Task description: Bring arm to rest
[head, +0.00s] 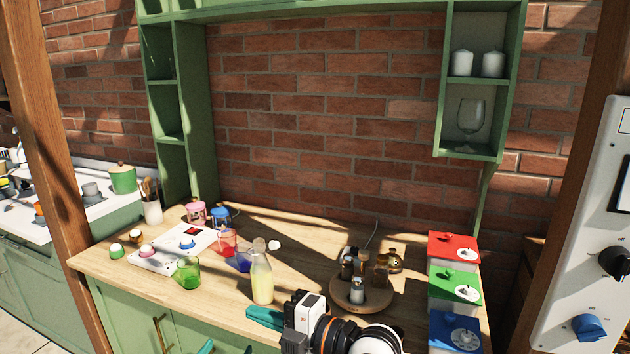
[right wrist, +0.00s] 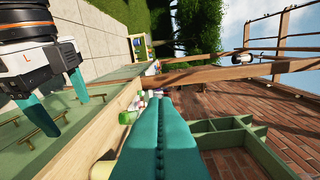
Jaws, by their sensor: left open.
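My right gripper (head: 252,312) is at the bottom middle of the head view, with its teal fingers pointing left over the table's front part. In the right wrist view its two fingers (right wrist: 168,100) lie side by side, pressed together with only a thin seam and nothing held. My left gripper (head: 206,347) is lower, at the bottom edge of the head view, where only teal fingertips show. In the right wrist view the left gripper (right wrist: 55,98) shows two teal fingers spread apart, empty, in front of the green cabinet fronts. Its wrist is marked L.
A bottle of pale yellow liquid (head: 262,278) stands close behind my right gripper. A green glass (head: 187,273) stands farther left. A round wooden tray (head: 361,296) with several small bottles is to the right. Red, green and blue boxes (head: 454,246) line the table's right end.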

